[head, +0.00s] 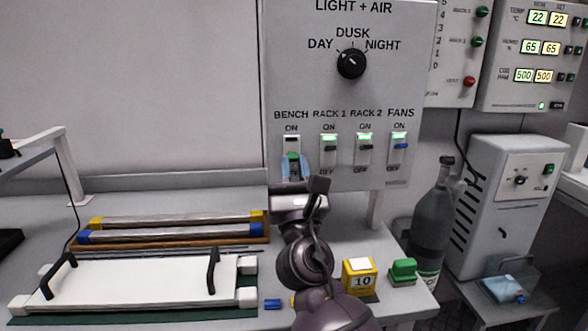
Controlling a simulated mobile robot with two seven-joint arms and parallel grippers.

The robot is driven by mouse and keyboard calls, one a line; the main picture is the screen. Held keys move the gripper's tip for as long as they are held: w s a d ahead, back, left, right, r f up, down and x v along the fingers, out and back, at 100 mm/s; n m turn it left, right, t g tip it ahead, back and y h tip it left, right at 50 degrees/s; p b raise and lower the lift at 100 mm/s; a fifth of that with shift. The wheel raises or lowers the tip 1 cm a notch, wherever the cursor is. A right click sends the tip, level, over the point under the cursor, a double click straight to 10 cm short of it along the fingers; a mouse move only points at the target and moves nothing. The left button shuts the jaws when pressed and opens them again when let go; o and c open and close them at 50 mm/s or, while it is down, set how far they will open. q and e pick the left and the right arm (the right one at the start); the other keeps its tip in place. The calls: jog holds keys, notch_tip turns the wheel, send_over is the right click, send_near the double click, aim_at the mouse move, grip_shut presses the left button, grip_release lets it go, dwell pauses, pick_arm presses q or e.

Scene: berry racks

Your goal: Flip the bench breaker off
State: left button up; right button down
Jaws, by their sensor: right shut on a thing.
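The bench breaker (291,144) is the leftmost of the row of breakers on the grey "LIGHT + AIR" panel (300,60). Its lamp window under ON looks dark, while the other breakers show lit green windows. My right gripper (293,162) reaches up from below, in front of this breaker. My left gripper is not in view.
Rack 1 (329,152), rack 2 (364,152) and fans (400,150) breakers stand close to the right. A dial (351,64) is above. On the bench below are a white tray with black handles (140,283), a yellow "10" block (359,277) and a green block (403,271).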

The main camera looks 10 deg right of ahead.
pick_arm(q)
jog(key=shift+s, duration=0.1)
pick_arm(e)
jog(key=c, duration=1.1)
grip_release()
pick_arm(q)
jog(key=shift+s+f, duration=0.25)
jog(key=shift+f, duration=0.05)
pick_arm(e)
jog(key=shift+o, duration=0.3)
pick_arm(q)
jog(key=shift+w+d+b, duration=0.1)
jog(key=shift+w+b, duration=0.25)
jog(key=shift+b, duration=0.35)
pick_arm(e)
jog(key=v, duration=1)
jog(key=shift+s+f, duration=0.15)
jog(key=shift+s, duration=0.2)
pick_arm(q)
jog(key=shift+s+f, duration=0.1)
